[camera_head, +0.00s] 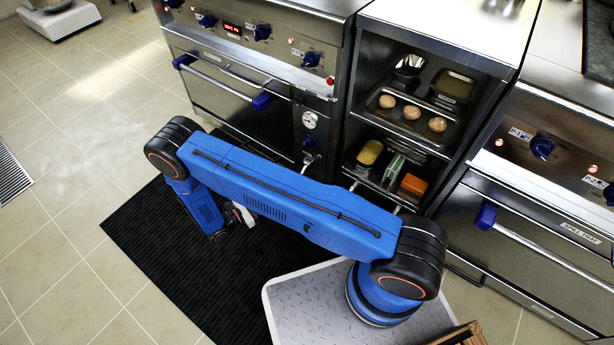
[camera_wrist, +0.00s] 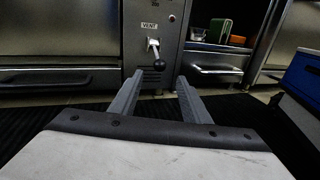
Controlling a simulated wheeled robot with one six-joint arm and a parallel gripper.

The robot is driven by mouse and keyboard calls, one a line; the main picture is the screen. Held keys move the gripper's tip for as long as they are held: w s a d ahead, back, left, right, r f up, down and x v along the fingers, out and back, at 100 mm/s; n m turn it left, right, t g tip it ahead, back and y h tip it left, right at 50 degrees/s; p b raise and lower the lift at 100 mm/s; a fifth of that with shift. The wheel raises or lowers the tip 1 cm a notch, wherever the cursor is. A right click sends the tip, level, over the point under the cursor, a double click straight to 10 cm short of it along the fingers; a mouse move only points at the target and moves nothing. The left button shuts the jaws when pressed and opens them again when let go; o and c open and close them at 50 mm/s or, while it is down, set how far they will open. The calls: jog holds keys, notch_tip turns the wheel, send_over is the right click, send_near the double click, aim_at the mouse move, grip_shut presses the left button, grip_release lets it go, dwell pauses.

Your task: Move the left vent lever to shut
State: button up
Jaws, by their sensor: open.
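The vent lever (camera_wrist: 155,53) shows in the wrist view under a "VENT" label, on a narrow steel panel beside the oven door. Its thin metal shaft points down, slightly right, and ends in a black ball knob (camera_wrist: 159,65). My gripper (camera_wrist: 160,77) is open and empty. Its two grey fingers point towards the panel, with the knob appearing between and just beyond their tips; the exact gap is hard to judge. In the head view, the panel (camera_head: 311,105) has a round gauge, and my blue arm hides part of the lever area and the gripper's fingers.
The oven door (camera_head: 225,85) with its blue-ended bar handle is left of the panel. An open shelf cabinet right of it holds a tray (camera_head: 388,116) with eggs and, below, a green box (camera_head: 393,171) and an orange block (camera_head: 413,185). A black mat (camera_head: 160,250) covers the floor in front.

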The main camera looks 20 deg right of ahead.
aim_at(302, 173)
jog(key=x, duration=1.7)
jog(key=shift+d+f, duration=0.15)
jog(key=shift+f, duration=0.25)
jog(key=shift+w, duration=0.1)
jog(key=shift+c, duration=0.6)
grip_shut()
